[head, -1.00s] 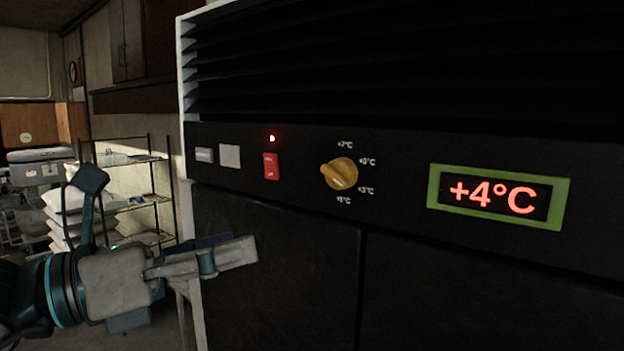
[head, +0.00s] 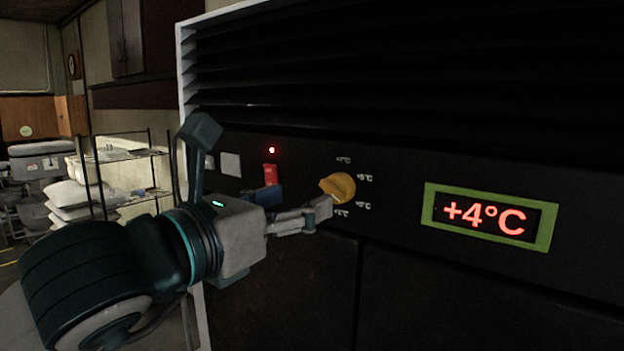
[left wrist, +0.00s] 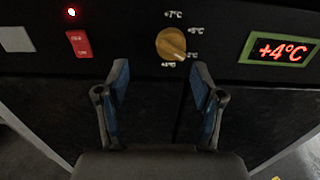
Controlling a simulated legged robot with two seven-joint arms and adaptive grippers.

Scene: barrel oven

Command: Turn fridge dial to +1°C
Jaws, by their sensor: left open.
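The fridge dial (head: 339,187) is a round yellow knob with a raised grip, on the black front panel, ringed by small temperature labels. In the left wrist view the dial (left wrist: 171,44) is ahead of and above the fingertips, between them from side to side. The display (head: 495,217) in a green frame reads +4°C; it also shows in the left wrist view (left wrist: 283,50). My left gripper (head: 318,212) is at the dial's lower left. In the left wrist view my left gripper (left wrist: 158,82) is open, with nothing between its fingers. My right gripper is not in view.
A red switch (head: 271,174) and a lit red light (head: 272,150) are on the panel left of the dial. Vent slats (head: 400,75) lie above. A wire shelf (head: 125,165) with white sacks (head: 75,195) stands at the far left.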

